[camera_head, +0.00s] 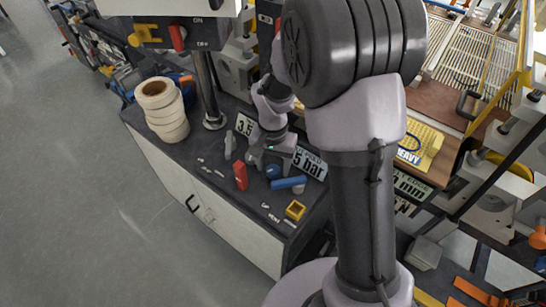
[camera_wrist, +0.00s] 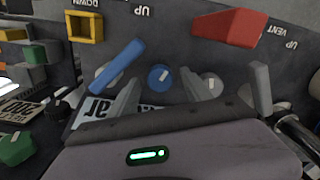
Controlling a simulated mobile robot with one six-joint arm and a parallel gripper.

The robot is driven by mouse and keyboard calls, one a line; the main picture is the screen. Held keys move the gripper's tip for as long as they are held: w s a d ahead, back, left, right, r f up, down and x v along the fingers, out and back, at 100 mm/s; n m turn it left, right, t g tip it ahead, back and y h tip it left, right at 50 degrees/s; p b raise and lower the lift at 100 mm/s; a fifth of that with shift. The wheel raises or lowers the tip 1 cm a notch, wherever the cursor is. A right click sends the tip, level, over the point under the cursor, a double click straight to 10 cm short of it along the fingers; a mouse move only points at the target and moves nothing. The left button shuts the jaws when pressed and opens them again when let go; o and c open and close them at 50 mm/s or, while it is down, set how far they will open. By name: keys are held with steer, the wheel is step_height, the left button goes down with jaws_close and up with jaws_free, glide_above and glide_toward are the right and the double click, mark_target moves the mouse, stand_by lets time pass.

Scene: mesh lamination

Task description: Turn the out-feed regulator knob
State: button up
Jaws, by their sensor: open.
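A round blue knob (camera_head: 273,172) with a pale pointer line sits on the dark panel top. It also shows in the wrist view (camera_wrist: 160,77), beside a round grey knob (camera_wrist: 210,84) with a pale mark. No readable label tells which one is the out-feed regulator knob. Whether a finger touches anything cannot be told. The gripper body hides the panel's near part.
A blue lever (camera_head: 289,183), a red lever (camera_head: 240,177) and a yellow square frame (camera_head: 295,210) stand close around the knobs. Signs reading 3.5 (camera_head: 245,125) and 5 bar (camera_head: 310,163) stand behind. A stack of tape rolls (camera_head: 162,108) is at the left; the floor beyond is clear.

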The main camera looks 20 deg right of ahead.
mark_target(273, 169)
step_height(273, 169, up, 17)
steer(key=p, duration=0.5)
steer(key=shift+p, duration=0.4)
steer(key=s+a+r+n+t+y+b, duration=0.1)
steer(key=s+a+r+t+b, duration=0.1)
steer(key=s, duration=0.7)
steer(key=s+a+r+n+t+y+b, duration=0.1)
steer(key=s+a+r+t+b, duration=0.1)
steer(key=s, duration=0.8)
steer(key=shift+r+t+b, duration=0.55)
steer(key=shift+t+b, duration=0.35)
steer(key=shift+b, duration=0.3)
steer(key=shift+d, duration=0.1)
